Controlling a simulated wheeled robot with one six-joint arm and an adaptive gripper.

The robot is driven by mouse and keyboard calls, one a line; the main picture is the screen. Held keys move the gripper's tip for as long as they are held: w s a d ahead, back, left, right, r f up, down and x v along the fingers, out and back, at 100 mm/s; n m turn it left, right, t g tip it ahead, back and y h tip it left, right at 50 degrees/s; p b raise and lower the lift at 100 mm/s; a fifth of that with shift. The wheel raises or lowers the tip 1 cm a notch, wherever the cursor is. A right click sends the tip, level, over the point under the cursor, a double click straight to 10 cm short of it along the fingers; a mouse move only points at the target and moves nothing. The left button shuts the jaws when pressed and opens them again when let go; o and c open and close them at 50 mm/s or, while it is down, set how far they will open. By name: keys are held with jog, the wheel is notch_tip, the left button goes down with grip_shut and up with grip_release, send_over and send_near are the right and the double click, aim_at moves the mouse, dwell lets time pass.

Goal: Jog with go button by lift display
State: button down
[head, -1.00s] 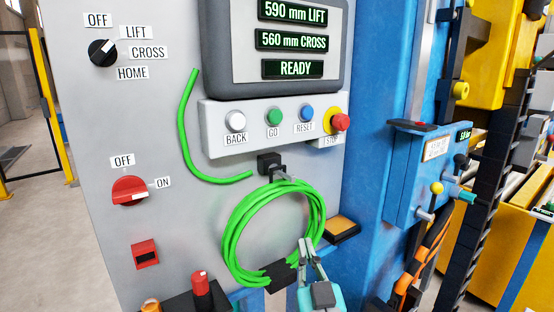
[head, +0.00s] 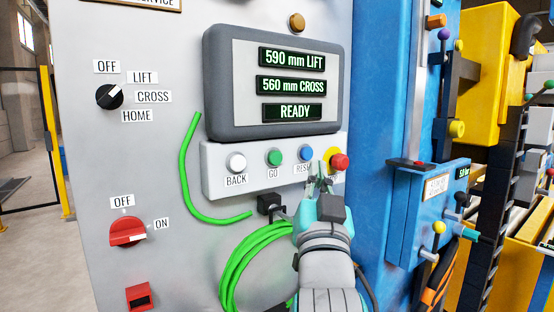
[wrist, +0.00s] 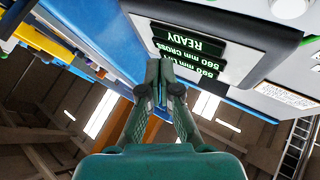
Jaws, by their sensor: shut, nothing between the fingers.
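The green GO button (head: 274,157) sits on the light button strip (head: 215,170), between the white BACK button (head: 236,163) and the blue RESET button (head: 305,153). The display (head: 292,86) above reads 590 mm LIFT, 560 mm CROSS and READY; it also shows upside down in the wrist view (wrist: 188,50). The black selector knob (head: 109,97) stands at the upper left, its mark pointing toward LIFT. My gripper (head: 319,170) is shut and empty, in front of the strip's right part, right of GO and overlapping the RESET label. I cannot tell whether it touches the strip.
The red E-stop (head: 340,162) on its yellow base is close to the right of my gripper. A green cable coil (head: 240,262) hangs below the strip. The red switch (head: 128,231) points to ON. A blue box with levers (head: 430,205) stands at the right.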

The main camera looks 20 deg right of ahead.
jog(key=shift+w, duration=0.15)
jog(key=shift+w+a, duration=0.45)
jog(key=shift+w, duration=0.9)
jog(key=shift+w+a, duration=0.5)
jog(key=shift+w, duration=0.8)
jog(key=shift+w+a, duration=0.45)
jog(key=shift+w, duration=0.9)
jog(key=shift+w, duration=0.1)
jog(key=shift+w+a, duration=0.15)
jog(key=shift+w, duration=0.15)
jog(key=shift+w+a, duration=0.15)
jog(key=shift+w, duration=0.35)
jog(key=shift+s, duration=0.15)
jog(key=shift+s+d, duration=0.3)
jog(key=shift+s, duration=0.4)
jog(key=shift+s+d, duration=0.25)
jog(key=shift+s, duration=0.55)
jog(key=shift+s+d, duration=0.3)
jog(key=shift+s, duration=0.5)
jog(key=shift+s+d, duration=0.25)
jog(key=shift+s, duration=0.55)
